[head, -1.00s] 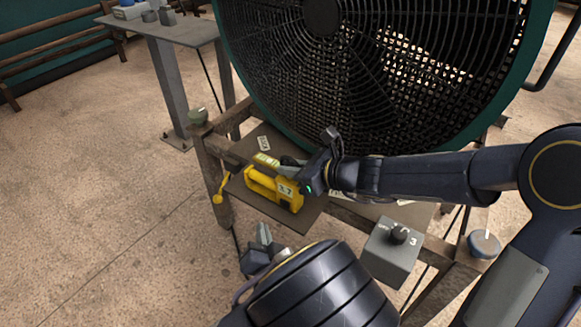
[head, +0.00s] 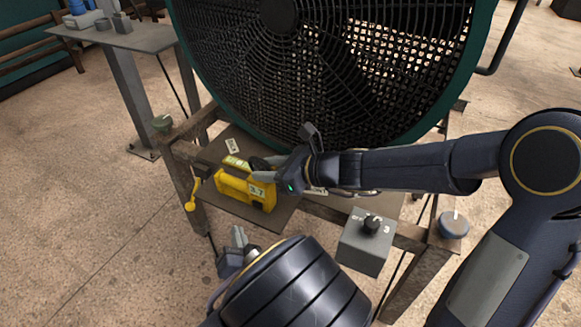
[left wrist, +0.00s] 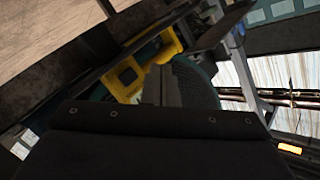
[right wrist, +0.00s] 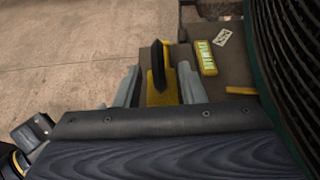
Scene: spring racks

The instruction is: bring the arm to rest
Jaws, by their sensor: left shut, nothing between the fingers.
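My left gripper (head: 239,238) is shut and empty, low in front of the wooden frame and below the yellow device (head: 232,188). Its closed fingers (left wrist: 161,82) show in the left wrist view, with yellow parts of the device (left wrist: 124,76) beyond them. My right arm reaches in from the right, and my right gripper (head: 270,168) is at the device. In the right wrist view my right gripper (right wrist: 158,85) has its fingers apart, with a black and yellow upright part (right wrist: 160,75) between them. I cannot tell whether either finger touches it.
A large fan with a black grille (head: 330,75) stands behind the frame. A grey knob box (head: 366,245) is at the frame's front right, near a round knob (head: 454,225). A side table (head: 110,37) stands at the back left. The floor at left is clear.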

